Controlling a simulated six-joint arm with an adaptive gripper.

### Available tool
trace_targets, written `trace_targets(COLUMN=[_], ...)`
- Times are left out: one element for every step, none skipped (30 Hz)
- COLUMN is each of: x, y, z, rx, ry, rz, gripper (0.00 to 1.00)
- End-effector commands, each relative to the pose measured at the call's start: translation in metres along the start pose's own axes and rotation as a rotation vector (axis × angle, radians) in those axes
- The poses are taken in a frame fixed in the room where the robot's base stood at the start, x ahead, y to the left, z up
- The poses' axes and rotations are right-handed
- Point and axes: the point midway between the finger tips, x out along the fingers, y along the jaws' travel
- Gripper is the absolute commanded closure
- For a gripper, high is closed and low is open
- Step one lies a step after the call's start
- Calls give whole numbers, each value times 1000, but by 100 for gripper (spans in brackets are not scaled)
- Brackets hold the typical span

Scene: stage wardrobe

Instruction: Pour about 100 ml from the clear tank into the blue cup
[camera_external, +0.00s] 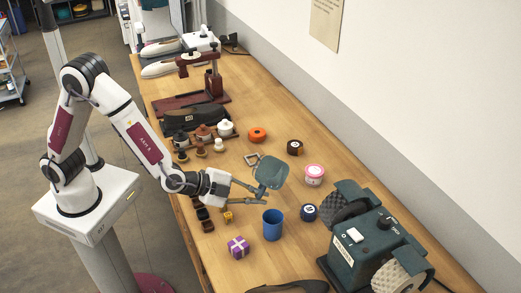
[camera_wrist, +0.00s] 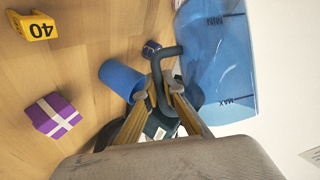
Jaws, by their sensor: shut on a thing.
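The clear tank (camera_external: 268,172) is see-through and blue-tinted in the wrist view (camera_wrist: 212,65), with MIN and MAX marks and a dark handle. My gripper (camera_external: 257,188) is shut on the handle, and its fingers close around it in the wrist view (camera_wrist: 158,95). The tank hangs above the table, up and behind the blue cup in the external view. I cannot make out the liquid level or any stream. The blue cup (camera_external: 273,225) stands upright on the table below and in front of the tank. It also shows left of the handle in the wrist view (camera_wrist: 120,77).
A purple gift box (camera_external: 238,246) and a yellow number tag (camera_external: 228,217) lie left of the cup. A dark blue tin (camera_external: 309,212) stands right of it, a pink tin (camera_external: 314,174) behind. A green machine with brushes (camera_external: 367,245) stands at right.

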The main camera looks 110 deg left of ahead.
Motion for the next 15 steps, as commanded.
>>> trace_targets(x=[1, 1, 2, 3, 5, 7, 8, 9, 10, 11, 12, 12, 13, 14, 15], y=[-1, -1, -1, 1, 4, 6, 7, 9, 11, 11, 12, 14, 15, 16, 16], z=[0, 1, 2, 5, 7, 9, 10, 12, 13, 14, 15, 16, 17, 18, 19], rx=[20, 29, 44, 55, 64, 75, 83, 89, 96, 102, 107, 113, 118, 122, 128], ry=[-3, -8, -14, -18, -23, -26, -29, -31, -34, -36, -37, -40, -42, -43, -45], rz=[-11, -17, -23, -26, -28, -34, -38, -41, -45, -49, -51, -54, -56, -59, -62], gripper=[100, 100, 100, 100, 100, 100, 100, 100, 100, 100, 100, 100, 100, 100, 100])
